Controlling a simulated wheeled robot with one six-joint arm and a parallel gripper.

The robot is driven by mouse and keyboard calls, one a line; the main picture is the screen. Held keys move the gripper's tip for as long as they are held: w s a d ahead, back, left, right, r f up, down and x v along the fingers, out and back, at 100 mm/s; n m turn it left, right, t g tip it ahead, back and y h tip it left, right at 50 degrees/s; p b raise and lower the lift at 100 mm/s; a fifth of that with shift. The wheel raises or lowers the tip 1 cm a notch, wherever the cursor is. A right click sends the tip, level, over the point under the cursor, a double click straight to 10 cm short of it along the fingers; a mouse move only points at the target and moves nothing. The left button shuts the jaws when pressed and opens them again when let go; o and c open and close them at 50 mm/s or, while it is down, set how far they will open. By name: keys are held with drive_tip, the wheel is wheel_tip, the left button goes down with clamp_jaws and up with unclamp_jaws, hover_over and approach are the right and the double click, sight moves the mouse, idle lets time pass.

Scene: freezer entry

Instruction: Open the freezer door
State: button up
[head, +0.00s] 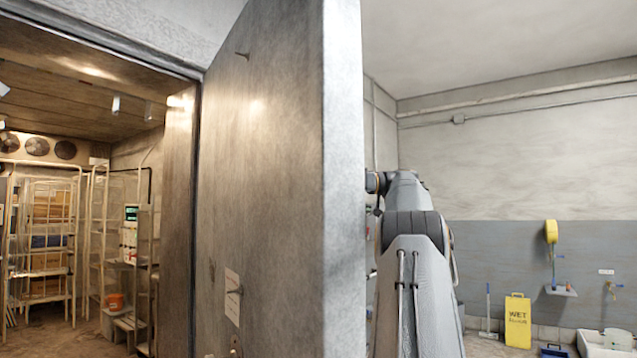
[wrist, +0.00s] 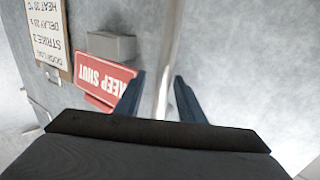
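The freezer door (head: 270,180) stands open, swung out from its frame, with its thick edge facing me. My arm reaches past that edge to the door's outer face, and my gripper is hidden behind the door in the head view. In the wrist view, the pale metal bar handle (wrist: 170,50) runs between the two fingers of my gripper (wrist: 159,76). A red "KEEP SHUT" sign (wrist: 100,78) is beside the left finger.
The doorway shows shelving racks (head: 48,240) and an orange bucket (head: 116,302) inside the freezer. Right of my arm stand a yellow wet-floor sign (head: 517,322) and a white basin (head: 610,340). A notice board (wrist: 48,35) hangs on the door face.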

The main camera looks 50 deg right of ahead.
drive_tip(key=shift+a+r, duration=0.15)
drive_tip(key=shift+r, duration=0.05)
idle(0.3)
drive_tip(key=p+v, duration=0.5)
drive_tip(key=v, duration=0.2)
drive_tip(key=shift+s+d+p, duration=0.25)
drive_tip(key=shift+d+p, duration=0.05)
drive_tip(key=shift+d, duration=0.05)
idle(0.5)
